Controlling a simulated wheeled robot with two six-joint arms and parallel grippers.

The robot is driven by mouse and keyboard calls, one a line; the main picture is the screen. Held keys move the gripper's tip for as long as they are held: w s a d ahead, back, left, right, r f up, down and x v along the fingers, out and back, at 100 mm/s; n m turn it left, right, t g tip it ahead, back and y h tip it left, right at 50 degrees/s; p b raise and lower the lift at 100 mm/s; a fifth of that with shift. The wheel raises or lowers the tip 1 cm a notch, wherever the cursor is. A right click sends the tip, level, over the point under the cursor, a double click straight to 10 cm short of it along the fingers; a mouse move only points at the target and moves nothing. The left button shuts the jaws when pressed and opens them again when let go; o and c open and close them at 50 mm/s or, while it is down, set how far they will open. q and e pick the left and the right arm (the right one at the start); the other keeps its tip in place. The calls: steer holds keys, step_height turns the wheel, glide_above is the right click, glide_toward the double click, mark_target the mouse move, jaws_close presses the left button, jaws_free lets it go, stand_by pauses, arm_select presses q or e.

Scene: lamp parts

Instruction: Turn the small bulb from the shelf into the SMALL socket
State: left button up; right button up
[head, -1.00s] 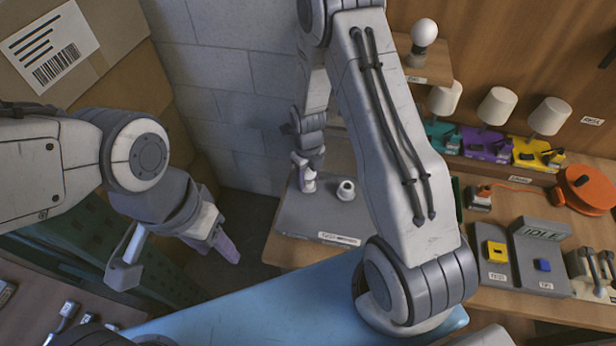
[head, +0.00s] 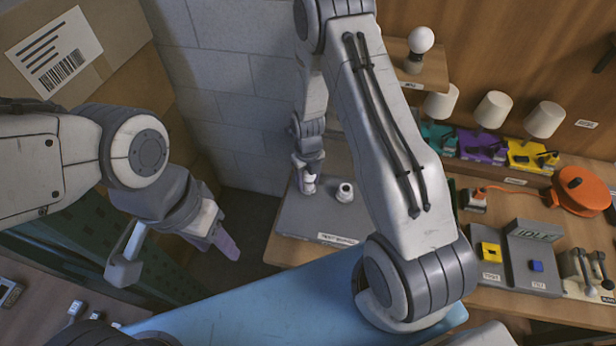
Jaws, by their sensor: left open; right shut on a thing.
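My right gripper (head: 307,184) points down at the left part of a grey board (head: 310,222) on the bench. It is shut on a small pale thing at its fingertips, apparently the small bulb (head: 309,188), mostly hidden by the fingers. Any socket directly beneath it is hidden, so I cannot tell whether the bulb touches one. A white socket (head: 345,193) stands upright on the board just right of that gripper, with a dark open top. My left gripper (head: 223,242) is open and empty, left of the board and apart from it.
A round white bulb (head: 421,40) stands on a wall shelf (head: 430,72). Several shaded lamps on coloured bases stand below it. A blue surface (head: 270,305) lies in front.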

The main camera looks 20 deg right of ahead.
steer(key=shift+w+r+p, duration=0.25)
steer(key=shift+w+p, duration=0.15)
steer(key=shift+p, duration=1.7)
steer(key=shift+s+m+p, duration=0.2)
steer(key=shift+m+p, duration=0.1)
steer(key=shift+p, duration=1.35)
steer(key=shift+m+p, duration=0.4)
steer(key=shift+p, duration=2.1)
steer(key=shift+f+p, duration=0.2)
steer(key=shift+p, duration=0.6)
steer(key=shift+s, duration=0.1)
